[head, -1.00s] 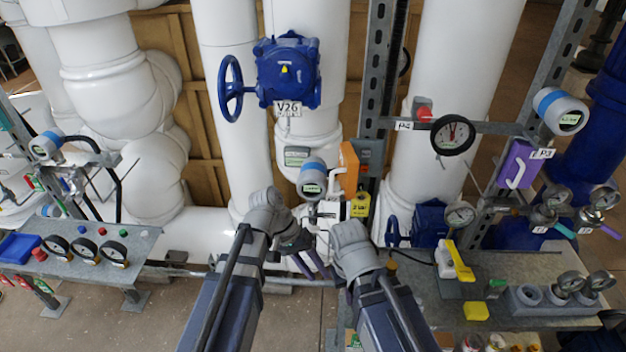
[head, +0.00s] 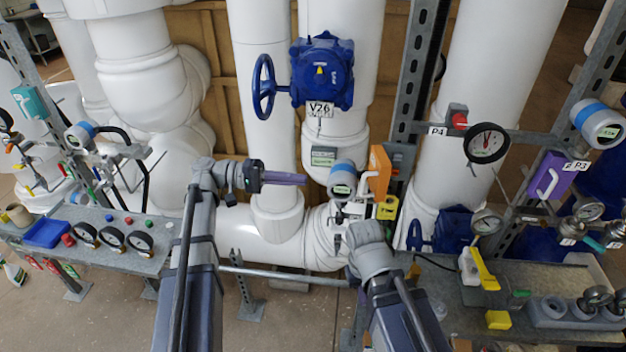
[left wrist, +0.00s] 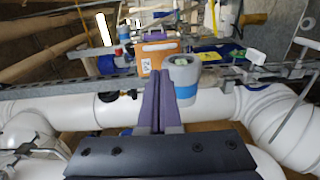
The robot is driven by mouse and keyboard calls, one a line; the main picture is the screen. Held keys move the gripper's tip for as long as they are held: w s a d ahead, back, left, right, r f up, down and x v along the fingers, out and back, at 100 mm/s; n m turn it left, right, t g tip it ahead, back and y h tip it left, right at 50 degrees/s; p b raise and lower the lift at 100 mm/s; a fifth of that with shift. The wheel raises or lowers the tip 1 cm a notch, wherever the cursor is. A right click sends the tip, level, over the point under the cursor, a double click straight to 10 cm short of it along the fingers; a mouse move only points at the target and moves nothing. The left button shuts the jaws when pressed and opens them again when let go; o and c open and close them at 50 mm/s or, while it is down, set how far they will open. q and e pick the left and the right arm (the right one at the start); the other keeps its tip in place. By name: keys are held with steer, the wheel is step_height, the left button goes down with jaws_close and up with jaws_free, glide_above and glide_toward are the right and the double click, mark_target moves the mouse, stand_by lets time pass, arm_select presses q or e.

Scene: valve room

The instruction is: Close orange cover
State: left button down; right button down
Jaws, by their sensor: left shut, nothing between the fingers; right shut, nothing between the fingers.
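The orange cover (head: 379,168) stands swung out beside a switch box on the metal post right of centre, nearly edge-on, with a white handle on its left face. It also shows in the left wrist view (left wrist: 160,55), beyond my fingertips. My left gripper (head: 303,179) is shut and empty, pointing right, left of the cover and apart from it in the picture. Its purple fingers also show in the left wrist view (left wrist: 158,80). My right gripper (head: 366,243) is below the cover, shut and empty; its fingers are mostly hidden by its own wrist.
A blue-banded transmitter (head: 342,180) sits just left of the cover, between it and my left fingertips. A yellow tag (head: 387,208) hangs below the cover. The blue V26 valve (head: 322,72) is above.

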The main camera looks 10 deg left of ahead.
arm_select(q)
glide_toward(370, 174)
steer(key=d+f, duration=0.4)
steer(key=d, duration=0.1)
steer(key=shift+w, duration=0.25)
